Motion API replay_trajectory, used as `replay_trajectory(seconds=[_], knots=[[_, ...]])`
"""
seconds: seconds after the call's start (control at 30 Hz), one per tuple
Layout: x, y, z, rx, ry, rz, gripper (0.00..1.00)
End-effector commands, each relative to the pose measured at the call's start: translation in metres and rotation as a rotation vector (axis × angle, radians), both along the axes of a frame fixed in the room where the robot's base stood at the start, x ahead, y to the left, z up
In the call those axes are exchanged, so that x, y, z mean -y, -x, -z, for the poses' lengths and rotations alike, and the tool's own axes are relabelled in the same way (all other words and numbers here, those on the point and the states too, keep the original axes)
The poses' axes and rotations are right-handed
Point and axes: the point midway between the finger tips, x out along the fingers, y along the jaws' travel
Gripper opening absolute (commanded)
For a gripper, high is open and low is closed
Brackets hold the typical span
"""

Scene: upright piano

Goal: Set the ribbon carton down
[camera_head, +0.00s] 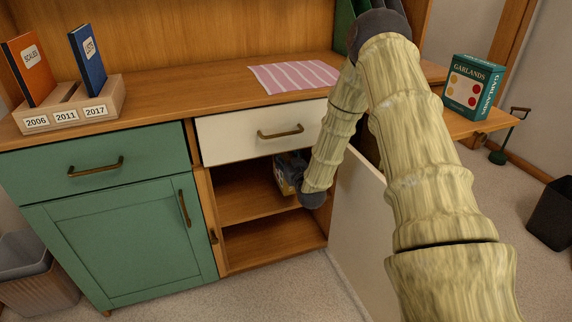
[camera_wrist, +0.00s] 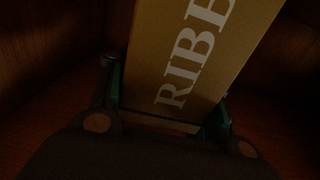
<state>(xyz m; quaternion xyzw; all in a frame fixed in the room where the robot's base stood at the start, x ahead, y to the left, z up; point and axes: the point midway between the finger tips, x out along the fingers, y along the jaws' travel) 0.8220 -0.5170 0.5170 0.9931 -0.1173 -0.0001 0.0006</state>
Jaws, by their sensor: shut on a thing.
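The ribbon carton (camera_wrist: 190,60) is a brown box with large white letters that read "RIBB" before being cut off. It fills the middle of the wrist view and looks tilted there. My gripper (camera_wrist: 168,115) is shut on it, one finger on each side. In the head view my gripper (camera_head: 290,172) reaches into the open cupboard compartment under the cream drawer, above the middle shelf (camera_head: 245,200). Only a small part of the carton shows there, beside the gripper. Whether its bottom touches the shelf cannot be told.
The open cream door (camera_head: 352,225) stands to the right of my forearm. The cream drawer (camera_head: 262,132) is shut above the compartment. The lower shelf (camera_head: 270,242) looks empty. A garlands box (camera_head: 472,85), a striped cloth (camera_head: 293,76) and a book holder (camera_head: 70,105) sit higher up.

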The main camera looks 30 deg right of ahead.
Motion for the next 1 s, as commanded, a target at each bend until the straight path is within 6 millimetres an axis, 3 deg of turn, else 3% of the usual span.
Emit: replay_trajectory(seconds=[0.03,0.13,0.53,0.57,0.67,1.0], knots=[[0.0,0.0,0.012,-0.001,0.0,0.0,0.0],[0.0,0.0,0.023,0.0,0.0,0.0,0.0],[0.0,0.0,0.026,0.001,0.0,0.0,0.0],[0.0,0.0,0.026,0.0,0.0,0.0,0.5],[0.0,0.0,0.026,0.0,0.0,0.0,0.68],[0.0,0.0,0.025,0.0,0.0,0.0,0.7]])
